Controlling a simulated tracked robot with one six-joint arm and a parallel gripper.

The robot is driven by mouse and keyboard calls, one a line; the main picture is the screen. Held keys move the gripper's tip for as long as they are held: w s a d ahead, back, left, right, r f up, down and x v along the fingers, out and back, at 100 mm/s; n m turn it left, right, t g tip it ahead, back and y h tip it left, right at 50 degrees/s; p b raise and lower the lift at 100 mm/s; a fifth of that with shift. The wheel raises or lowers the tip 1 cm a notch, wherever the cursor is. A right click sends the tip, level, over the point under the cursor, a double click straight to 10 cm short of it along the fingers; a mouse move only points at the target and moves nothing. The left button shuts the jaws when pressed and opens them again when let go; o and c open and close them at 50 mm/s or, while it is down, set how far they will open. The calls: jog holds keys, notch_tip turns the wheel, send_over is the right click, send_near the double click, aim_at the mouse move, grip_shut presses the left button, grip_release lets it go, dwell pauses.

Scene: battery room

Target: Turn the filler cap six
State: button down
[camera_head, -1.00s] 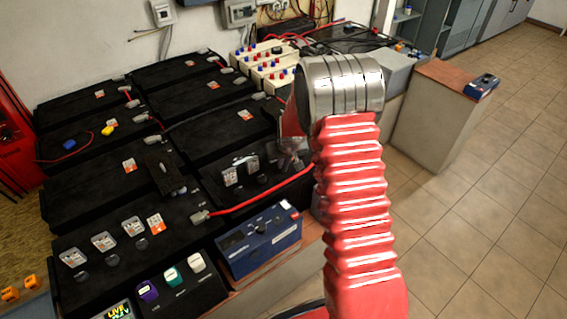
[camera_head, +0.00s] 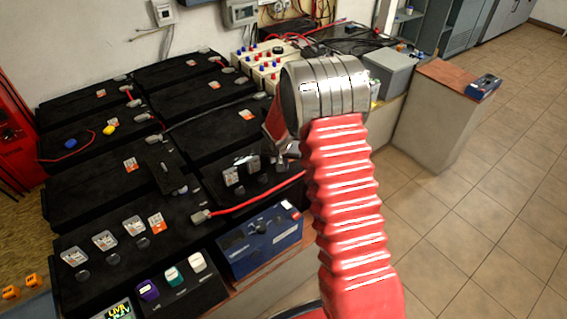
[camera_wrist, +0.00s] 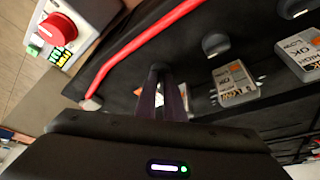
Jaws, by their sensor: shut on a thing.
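Filler cap six (camera_wrist: 158,72) shows as a small dark round top between the fingers of my gripper (camera_wrist: 160,88) in the wrist view. My gripper is shut on it, and the dark fingers hide most of it. I cannot see any mark on the cap that tells how far it is turned. In the head view my gripper (camera_head: 284,156) is at the right end of a black battery (camera_head: 215,185), partly behind my arm, and the cap is hidden. Two other caps (camera_wrist: 215,44) (camera_wrist: 292,8) stand apart from the fingers, near white tags (camera_wrist: 301,52).
A red cable (camera_wrist: 145,42) runs close beside the gripper. A blue box (camera_head: 262,243) stands in front of the batteries. A box with a red knob (camera_wrist: 58,28) is at the wrist view's upper left. The tiled floor (camera_head: 470,200) at right is clear.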

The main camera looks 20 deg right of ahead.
jog(key=shift+w+a+m+g+h, duration=0.15)
jog(key=shift+m+g+h, duration=0.15)
jog(key=shift+m, duration=0.75)
jog(key=shift+w+a+m+g+h, duration=0.15)
jog(key=shift+m+h, duration=0.25)
jog(key=shift+m, duration=0.65)
jog(key=m+g, duration=0.1)
jog(key=m, duration=0.3)
jog(key=shift+w+m+g+h, duration=0.1)
jog(key=shift+m+g+h, duration=0.25)
jog(key=shift+m+h, duration=0.05)
jog(key=c, duration=1.9)
grip_release()
jog(key=shift+o, duration=0.2)
jog(key=v, duration=1.3)
jog(key=shift+a+r, duration=0.25)
jog(key=shift+r, duration=0.05)
